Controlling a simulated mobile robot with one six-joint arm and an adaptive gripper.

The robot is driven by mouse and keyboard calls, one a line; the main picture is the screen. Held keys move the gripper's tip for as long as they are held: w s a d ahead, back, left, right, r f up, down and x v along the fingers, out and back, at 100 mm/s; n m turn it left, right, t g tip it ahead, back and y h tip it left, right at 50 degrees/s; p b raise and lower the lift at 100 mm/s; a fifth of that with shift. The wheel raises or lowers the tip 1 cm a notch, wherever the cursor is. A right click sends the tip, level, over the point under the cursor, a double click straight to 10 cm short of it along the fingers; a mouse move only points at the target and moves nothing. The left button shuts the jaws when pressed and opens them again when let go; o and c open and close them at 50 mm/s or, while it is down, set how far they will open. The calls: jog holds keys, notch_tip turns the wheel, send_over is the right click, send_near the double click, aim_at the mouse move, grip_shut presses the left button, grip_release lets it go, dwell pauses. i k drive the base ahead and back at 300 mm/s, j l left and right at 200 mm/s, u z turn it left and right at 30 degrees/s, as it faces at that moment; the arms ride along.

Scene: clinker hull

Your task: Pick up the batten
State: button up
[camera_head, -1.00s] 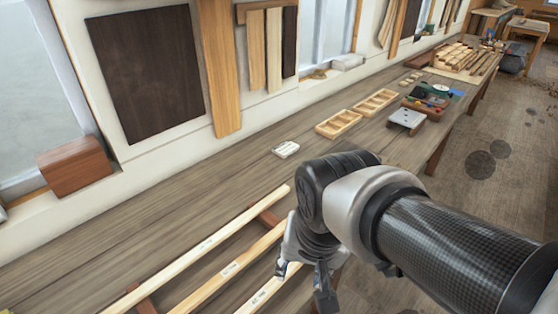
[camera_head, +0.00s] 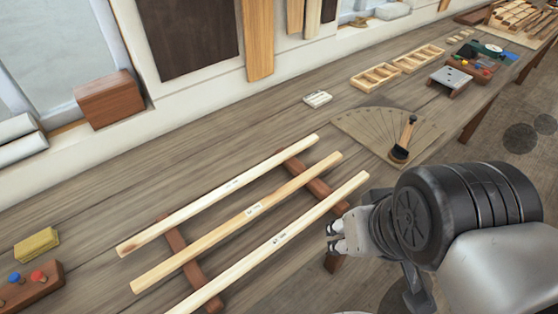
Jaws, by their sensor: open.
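Three long pale wooden battens lie side by side, slanting across the bench: a far batten (camera_head: 222,191), a middle batten (camera_head: 240,218) and a near batten (camera_head: 277,241). Each bears a small printed label. They rest on two red-brown cross pieces, a left bearer (camera_head: 180,246) and a right bearer (camera_head: 314,181). The frames do not show which batten the task means. My gripper (camera_head: 336,237) is open and empty, just right of the near batten and apart from it in the picture. Its height above the bench is hard to judge.
A fan-shaped marked board (camera_head: 365,131) with a dark-headed tool (camera_head: 403,142) lies beyond my gripper. A yellow block (camera_head: 36,244) and a rack with coloured knobs (camera_head: 30,287) sit at left. Wooden trays (camera_head: 398,66) stand farther back.

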aim_at(153, 276)
jog(key=i+l, duration=0.2)
jog(key=i, duration=0.25)
jog(key=u, duration=2.2)
